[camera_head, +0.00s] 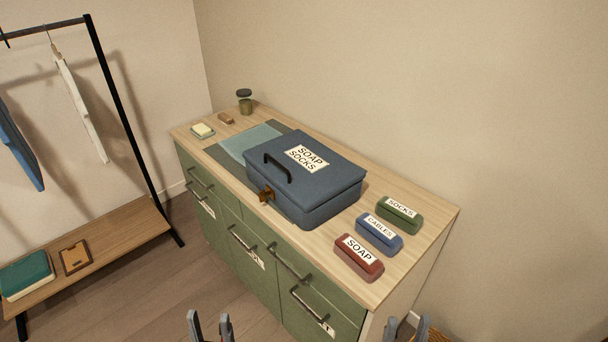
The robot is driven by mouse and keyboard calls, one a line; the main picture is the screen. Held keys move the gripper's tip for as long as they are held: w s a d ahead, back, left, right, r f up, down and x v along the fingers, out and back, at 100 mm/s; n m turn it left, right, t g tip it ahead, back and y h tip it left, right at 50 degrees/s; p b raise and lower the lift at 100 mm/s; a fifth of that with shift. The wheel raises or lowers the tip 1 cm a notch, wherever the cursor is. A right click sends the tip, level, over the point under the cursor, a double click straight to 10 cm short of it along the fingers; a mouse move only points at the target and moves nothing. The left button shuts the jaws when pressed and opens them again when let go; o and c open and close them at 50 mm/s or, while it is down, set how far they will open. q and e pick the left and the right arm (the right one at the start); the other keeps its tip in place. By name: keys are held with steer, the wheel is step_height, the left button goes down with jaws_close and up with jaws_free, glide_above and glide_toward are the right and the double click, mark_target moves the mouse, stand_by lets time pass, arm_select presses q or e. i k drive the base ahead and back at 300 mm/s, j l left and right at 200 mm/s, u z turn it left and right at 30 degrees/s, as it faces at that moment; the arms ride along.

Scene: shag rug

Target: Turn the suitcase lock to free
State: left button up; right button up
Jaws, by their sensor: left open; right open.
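The blue suitcase (327,181) lies closed on the wooden top of a green cabinet. A label on its lid reads SOAP SOCKS, and a dark handle (278,167) stands on the lid's left side. The brass-coloured lock (266,195) is small on the suitcase's front left side; its setting is too small to tell. My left gripper (210,325) is at the bottom edge, open and empty, in front of the cabinet and well below the lock. My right gripper (406,329) is at the bottom edge to the right, open, apart from the suitcase and partly cut off.
Green SOCKS (400,217), blue CABLES (379,237) and red SOAP (358,261) cases lie right of the suitcase. A folded teal cloth (250,144), soap dish (202,131) and jar (244,103) are behind it. Drawer handles (309,303) stick out in front. A clothes rack (120,125) stands left.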

mark_target(262, 195)
steer(key=j+u, duration=0.2)
steer(key=j, duration=0.15)
steer(key=i+j+u, duration=0.2)
steer(key=j, duration=0.15)
steer(key=i+j+u, duration=0.15)
steer(key=j, duration=0.15)
steer(key=j+u, duration=0.2)
steer(key=j, duration=0.15)
steer(key=i+l, duration=0.05)
